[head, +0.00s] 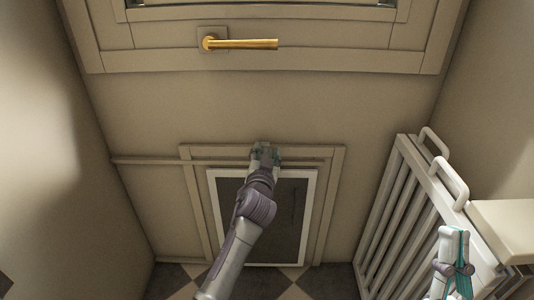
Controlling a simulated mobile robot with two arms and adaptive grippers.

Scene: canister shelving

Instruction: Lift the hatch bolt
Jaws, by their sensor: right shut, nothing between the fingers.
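A low hatch with a white-framed dark panel (291,215) is set in the wall ahead, inside a beige surround (334,190). A thin horizontal bar (150,161) runs along the wall and across the top of the hatch; I cannot tell for certain whether it is the bolt. My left gripper (264,148) is at the top middle of the hatch, over or against the bar. Its fingers are too small and foreshortened to show whether they hold anything, and they hide part of the bar. My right gripper (453,232) is shut and empty at the lower right.
A window frame with a brass handle (245,44) is above the hatch. A slatted white gate (392,215) with two handles stands at the right, beside a beige ledge (505,228) near my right gripper. The floor (180,280) is checkered.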

